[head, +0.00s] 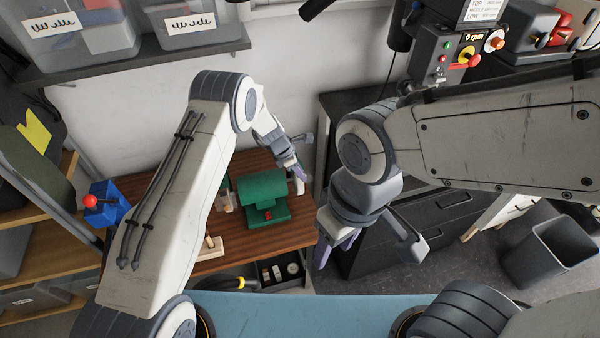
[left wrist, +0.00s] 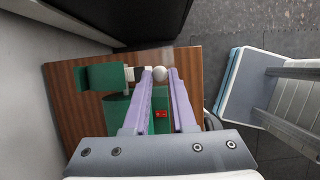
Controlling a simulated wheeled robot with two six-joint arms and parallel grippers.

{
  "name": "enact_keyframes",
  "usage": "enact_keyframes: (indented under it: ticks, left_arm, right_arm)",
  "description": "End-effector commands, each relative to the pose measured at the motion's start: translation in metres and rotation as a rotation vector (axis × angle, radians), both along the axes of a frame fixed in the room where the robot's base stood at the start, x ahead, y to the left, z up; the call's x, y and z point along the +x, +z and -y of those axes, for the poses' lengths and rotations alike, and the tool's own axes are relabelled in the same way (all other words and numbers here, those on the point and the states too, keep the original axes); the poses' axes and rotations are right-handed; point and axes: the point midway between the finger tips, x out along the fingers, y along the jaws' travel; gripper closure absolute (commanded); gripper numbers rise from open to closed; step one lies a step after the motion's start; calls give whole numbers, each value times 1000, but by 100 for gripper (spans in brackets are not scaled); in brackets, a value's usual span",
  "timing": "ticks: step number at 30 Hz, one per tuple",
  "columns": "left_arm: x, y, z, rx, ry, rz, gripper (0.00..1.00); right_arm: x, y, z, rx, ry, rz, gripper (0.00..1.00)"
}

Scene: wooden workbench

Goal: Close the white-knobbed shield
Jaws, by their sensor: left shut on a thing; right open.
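A green machine (head: 265,193) with a red switch stands on the wooden workbench (head: 240,248); it also shows in the left wrist view (left wrist: 103,76). My left gripper (head: 298,170) is at the machine's right side in the head view. My right gripper (head: 336,243) is open and empty, to the right of the bench and pointing down.
A blue box with a red ball knob (head: 104,204) stands at the bench's left. A wooden block (head: 210,248) lies near the front. A black drawer cabinet (head: 400,235) and a grey bin (head: 548,254) stand to the right.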

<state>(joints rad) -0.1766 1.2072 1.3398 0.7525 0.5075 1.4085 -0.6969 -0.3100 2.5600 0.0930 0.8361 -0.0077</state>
Motion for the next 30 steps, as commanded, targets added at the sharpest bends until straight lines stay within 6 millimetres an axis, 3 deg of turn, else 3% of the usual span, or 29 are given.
enact_keyframes:
  ticks: [11, 30]
  left_arm:
    - [-5, -11, 6, 32, -3, 123, 100]
    - [-19, -30, 10, 122, -3, 389, 100]
  right_arm:
    - [0, -47, 0, 0, -4, 0, 47]
    - [0, -205, 0, 0, -7, -1, 47]
